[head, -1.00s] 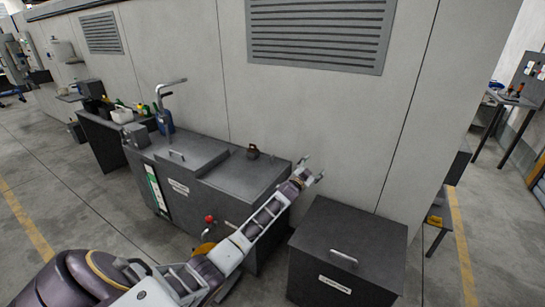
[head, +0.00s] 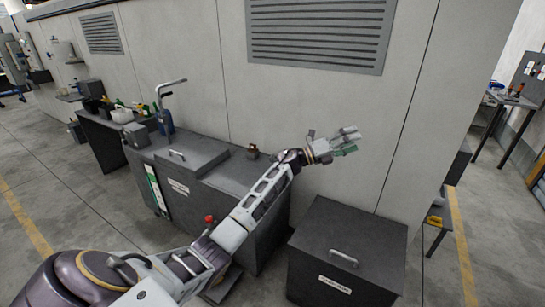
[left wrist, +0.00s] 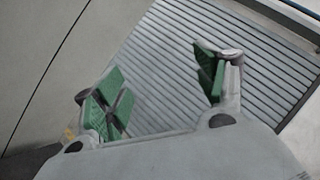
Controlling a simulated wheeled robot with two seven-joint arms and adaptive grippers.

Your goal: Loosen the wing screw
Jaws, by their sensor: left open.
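My left gripper (head: 347,140) is open and empty, raised in front of the grey wall, right of the dark twin-lidded tank and above the separate dark bin. In the left wrist view its green-padded fingers (left wrist: 160,85) are spread apart, with only wall and louvres beyond them. No wing screw can be made out for sure. A small brown fitting (head: 252,152) stands on the back of the tank (head: 235,185), and a red knob (head: 209,219) is at the tank's front, partly beside my arm. My right gripper is not in view.
A dark bin (head: 347,245) with a lid handle stands at the right. A louvred vent (head: 318,35) is on the wall. A bent pipe (head: 165,95) rises at the tank's left end, near a side table with bottles (head: 122,112). Floor left of the tank is clear.

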